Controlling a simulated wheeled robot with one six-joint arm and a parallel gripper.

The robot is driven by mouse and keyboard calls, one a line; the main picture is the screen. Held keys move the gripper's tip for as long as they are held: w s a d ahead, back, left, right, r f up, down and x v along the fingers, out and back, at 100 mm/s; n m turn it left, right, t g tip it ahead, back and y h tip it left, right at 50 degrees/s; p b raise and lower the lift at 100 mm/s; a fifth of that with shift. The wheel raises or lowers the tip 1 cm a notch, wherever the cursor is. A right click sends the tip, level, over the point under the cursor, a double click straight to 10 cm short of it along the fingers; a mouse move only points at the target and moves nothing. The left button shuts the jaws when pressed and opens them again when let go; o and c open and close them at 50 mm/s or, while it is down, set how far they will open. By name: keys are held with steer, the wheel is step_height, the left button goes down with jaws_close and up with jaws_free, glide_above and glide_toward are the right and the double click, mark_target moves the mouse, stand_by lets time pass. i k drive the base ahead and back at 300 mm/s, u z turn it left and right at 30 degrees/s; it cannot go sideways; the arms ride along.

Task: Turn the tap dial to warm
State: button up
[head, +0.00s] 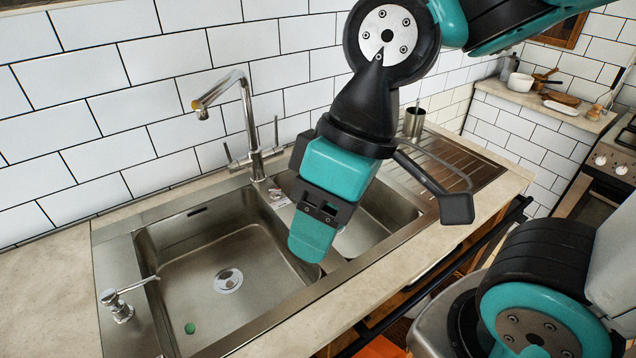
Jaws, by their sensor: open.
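The chrome tap (253,135) stands upright behind the sink, with its curved spout pointing left over the large basin. A thin lever handle (230,156) sticks up on its left side and another handle (276,132) on its right. No dial markings or warm setting can be made out. My gripper (378,180) is open and empty, to the right of the tap and above the sink.
The steel sink has a large left basin (180,240) and a smaller right basin (385,213). A small chrome fitting (121,306) stands at the sink's left edge. A metal cup (414,122) stands by the drainboard (480,172). The tiled wall is close behind the tap.

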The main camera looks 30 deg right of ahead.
mark_target(276, 193)
steer(key=z, duration=0.1)
steer(key=k, duration=1.15)
steer(key=z, duration=0.6)
steer(key=i, duration=1.4)
steer(key=u, duration=0.85)
